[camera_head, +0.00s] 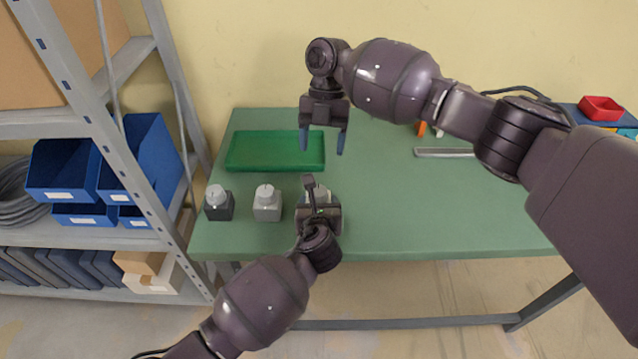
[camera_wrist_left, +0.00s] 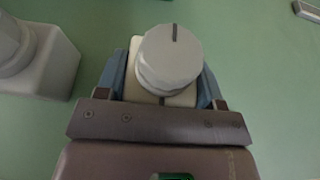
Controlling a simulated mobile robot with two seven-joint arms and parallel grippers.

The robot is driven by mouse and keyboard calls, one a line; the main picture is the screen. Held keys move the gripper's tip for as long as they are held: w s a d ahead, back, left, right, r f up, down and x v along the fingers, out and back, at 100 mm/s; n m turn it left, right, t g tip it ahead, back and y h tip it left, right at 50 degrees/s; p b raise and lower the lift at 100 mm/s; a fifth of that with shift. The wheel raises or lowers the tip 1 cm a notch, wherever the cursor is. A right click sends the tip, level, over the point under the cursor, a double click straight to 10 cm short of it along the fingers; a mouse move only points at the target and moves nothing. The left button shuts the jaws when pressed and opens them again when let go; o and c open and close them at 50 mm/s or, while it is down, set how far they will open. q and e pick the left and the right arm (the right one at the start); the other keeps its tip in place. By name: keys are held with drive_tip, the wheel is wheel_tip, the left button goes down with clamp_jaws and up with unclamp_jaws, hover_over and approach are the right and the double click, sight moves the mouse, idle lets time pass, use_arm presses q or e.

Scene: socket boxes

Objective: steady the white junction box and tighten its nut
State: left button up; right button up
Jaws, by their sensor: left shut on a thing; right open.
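The white junction box (camera_wrist_left: 133,88) sits on the green table, with a round white nut (camera_wrist_left: 170,60) on top that bears a dark line mark. My left gripper (camera_wrist_left: 164,80) is shut on this box, with one blue finger on each side of its body below the nut. In the head view my left gripper (camera_head: 319,199) hides most of the box. My right gripper (camera_head: 322,142) is open and empty, pointing down behind and above the box, apart from the nut.
A light grey box (camera_head: 267,208) and a dark grey box (camera_head: 219,209), each with a pale nut, stand to the left. A green tray (camera_head: 234,163) lies behind them. A metal bar (camera_head: 444,153) lies to the right. The table's right front is clear.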

sight(319, 189)
drive_tip(key=x, duration=1)
drive_tip(key=shift+w, duration=0.1)
drive_tip(key=c, duration=0.9)
drive_tip(key=shift+c, duration=0.2)
